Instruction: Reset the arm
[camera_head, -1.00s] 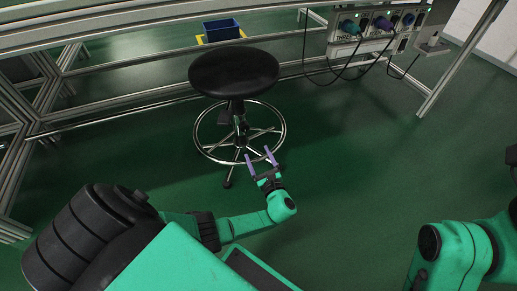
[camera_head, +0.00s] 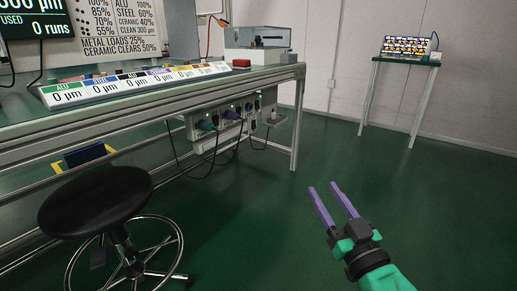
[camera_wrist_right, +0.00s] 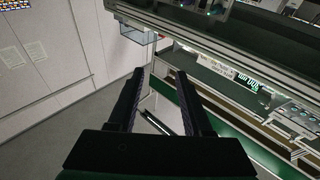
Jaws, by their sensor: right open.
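My right gripper (camera_head: 332,205) shows at the lower right of the head view, with two purple fingers on a dark and green wrist. Its fingers are apart with nothing between them, over the green floor. In the right wrist view the gripper (camera_wrist_right: 160,85) shows two dark fingers spread apart and empty, with the workbench beyond them. My left gripper is not in the head view now.
A black round stool (camera_head: 95,200) stands at the lower left. A long workbench (camera_head: 150,105) with coloured label plates (camera_head: 140,82) runs along the left. A small table (camera_head: 405,63) stands at the back right. The floor (camera_head: 290,215) between is clear.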

